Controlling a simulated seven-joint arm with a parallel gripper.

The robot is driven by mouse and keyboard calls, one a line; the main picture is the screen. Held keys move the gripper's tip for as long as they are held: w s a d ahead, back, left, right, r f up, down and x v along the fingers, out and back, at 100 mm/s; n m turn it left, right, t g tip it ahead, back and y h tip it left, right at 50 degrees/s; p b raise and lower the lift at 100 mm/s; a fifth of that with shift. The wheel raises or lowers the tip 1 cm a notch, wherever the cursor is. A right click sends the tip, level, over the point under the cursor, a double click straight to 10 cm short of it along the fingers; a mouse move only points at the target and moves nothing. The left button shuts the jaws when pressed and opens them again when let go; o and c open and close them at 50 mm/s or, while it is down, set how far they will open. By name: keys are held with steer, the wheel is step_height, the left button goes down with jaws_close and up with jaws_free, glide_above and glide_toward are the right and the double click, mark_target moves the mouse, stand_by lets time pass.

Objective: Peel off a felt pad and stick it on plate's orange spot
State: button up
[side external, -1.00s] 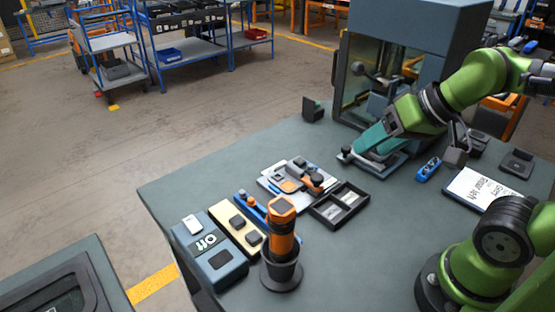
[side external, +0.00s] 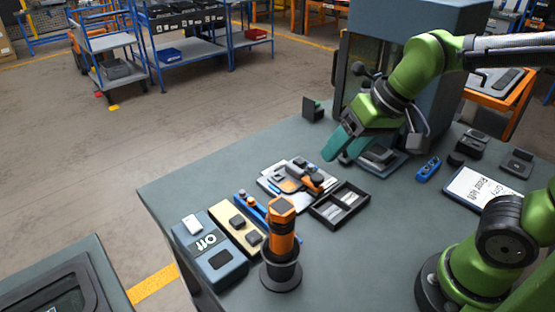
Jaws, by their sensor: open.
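Dark square felt pads (side external: 238,221) sit on a tan strip (side external: 224,214) near the table's front left; a second pad lies farther down the strip. A light grey plate (side external: 270,183) lies to the right of and behind the strip. An orange patch (side external: 289,186) shows on the plate, but it is small and I cannot make out its details. My gripper (side external: 339,155), with teal fingers, is open above the table, behind and to the right of the plate. It is apart from both the plate and the pads, and I see nothing between its fingers.
An orange-and-black tool (side external: 281,232) stands in a dark holder in front of the pads. A black divided tray (side external: 340,206) lies right of the plate. A blue-grey box (side external: 208,250) lies left of the strip. A dark-framed machine (side external: 345,90) stands behind my gripper.

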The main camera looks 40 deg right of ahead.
steer(key=w+a+f+n+g, duration=0.1)
steer(key=w+a+n+g, duration=0.15)
steer(key=w+a, duration=0.45)
steer(key=g+h, duration=0.3)
glide_above(237, 220)
steer(key=shift+f, duration=1.45)
steer(key=shift+t, duration=0.25)
step_height(237, 220, down, 16)
steer(key=shift+f, duration=0.1)
jaws_close()
steer(key=shift+r, duration=0.2)
